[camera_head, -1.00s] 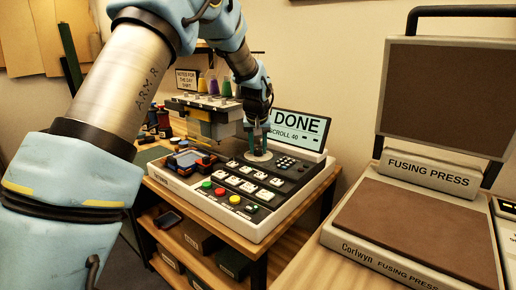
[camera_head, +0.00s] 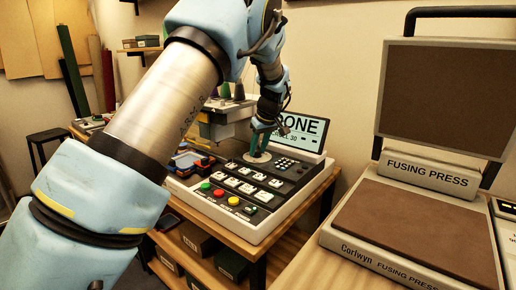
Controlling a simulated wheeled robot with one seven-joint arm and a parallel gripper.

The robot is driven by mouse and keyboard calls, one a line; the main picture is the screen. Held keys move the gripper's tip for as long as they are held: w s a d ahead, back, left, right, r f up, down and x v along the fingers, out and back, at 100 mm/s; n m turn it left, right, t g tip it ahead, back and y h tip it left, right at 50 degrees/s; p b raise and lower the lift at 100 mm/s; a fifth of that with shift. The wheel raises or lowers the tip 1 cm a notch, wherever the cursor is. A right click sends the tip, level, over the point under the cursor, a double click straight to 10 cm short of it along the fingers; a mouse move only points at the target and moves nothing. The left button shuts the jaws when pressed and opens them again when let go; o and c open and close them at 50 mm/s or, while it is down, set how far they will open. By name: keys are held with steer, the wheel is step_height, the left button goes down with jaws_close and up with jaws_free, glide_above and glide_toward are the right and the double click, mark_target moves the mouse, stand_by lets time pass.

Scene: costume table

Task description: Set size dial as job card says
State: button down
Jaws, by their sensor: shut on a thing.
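The size dial (camera_head: 256,158), a pale disc, lies on the machine's sloping control panel (camera_head: 290,185). My gripper (camera_head: 260,145) points down onto the dial and is shut on its knob, which the fingers mostly hide. The display (camera_head: 303,130) behind the panel shows large text ending in "ONE", with a smaller line under it ending in "30". My arm hides the left of the display text. I cannot make out a job card in this view.
Green, red (camera_head: 219,193) and yellow buttons sit along the panel's front, below rows of white keys (camera_head: 247,188). The fusing press (camera_head: 420,215) stands on the table at right. Thread cones (camera_head: 239,91) stand behind my arm. Boxes fill the shelf below.

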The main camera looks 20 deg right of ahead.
stand_by(0.3)
steer(key=c, duration=0.5)
jaws_free()
steer(key=shift+c, duration=0.2)
steer(key=b+v, duration=0.1)
steer(key=v, duration=0.9)
steer(key=shift+r+b, duration=0.35)
steer(key=shift+r, duration=0.05)
steer(key=shift+d, duration=0.1)
